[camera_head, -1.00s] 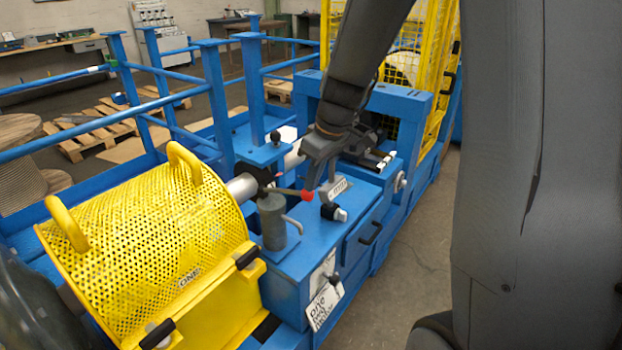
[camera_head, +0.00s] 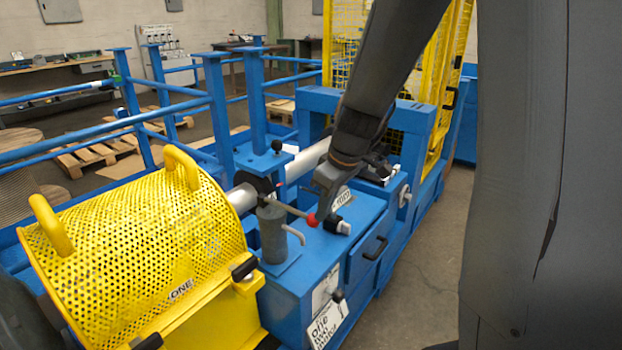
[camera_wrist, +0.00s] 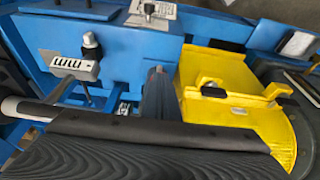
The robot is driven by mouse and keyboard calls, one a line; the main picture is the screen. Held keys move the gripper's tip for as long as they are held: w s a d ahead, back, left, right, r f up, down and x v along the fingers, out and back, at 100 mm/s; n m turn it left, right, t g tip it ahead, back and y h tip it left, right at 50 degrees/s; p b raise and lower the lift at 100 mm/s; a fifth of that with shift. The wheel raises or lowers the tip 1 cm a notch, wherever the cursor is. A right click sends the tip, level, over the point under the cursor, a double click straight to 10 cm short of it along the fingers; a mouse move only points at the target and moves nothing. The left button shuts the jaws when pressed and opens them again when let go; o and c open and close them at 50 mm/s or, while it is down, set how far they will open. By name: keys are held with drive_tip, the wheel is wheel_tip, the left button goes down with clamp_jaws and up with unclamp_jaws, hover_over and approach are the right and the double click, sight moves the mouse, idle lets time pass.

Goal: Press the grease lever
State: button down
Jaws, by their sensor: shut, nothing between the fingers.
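The grease lever is a thin rod with a red ball knob (camera_head: 312,219) at its end. It reaches from the top of a grey pump cylinder (camera_head: 272,236) and slopes down to the right. My gripper (camera_head: 322,212) comes from above and is shut and empty. Its tip is right at the knob, on the right side, and looks to touch it, though contact is hard to tell. In the wrist view a dark ribbed shape fills the bottom, and I cannot make out the red knob there.
A yellow perforated guard (camera_head: 150,235) with two handles stands left of the pump; its yellow base also shows in the wrist view (camera_wrist: 228,105). The blue machine bed (camera_head: 312,262) lies below. A black-and-white knob (camera_head: 337,225) sits close right of the gripper. A yellow mesh cage (camera_head: 410,60) stands behind.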

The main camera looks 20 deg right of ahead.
drive_tip(key=s+d+r, duration=0.2)
drive_tip(key=s+r, duration=0.1)
drive_tip(key=r, duration=0.2)
drive_tip(key=s+d+r+p, duration=0.1)
drive_tip(key=s+d+r, duration=0.1)
drive_tip(key=r, duration=0.4)
drive_tip(key=shift+s+d+r, duration=0.25)
drive_tip(key=shift+s+d, duration=0.05)
drive_tip(key=shift+s, duration=0.4)
drive_tip(key=shift+p, duration=0.3)
idle(1.6)
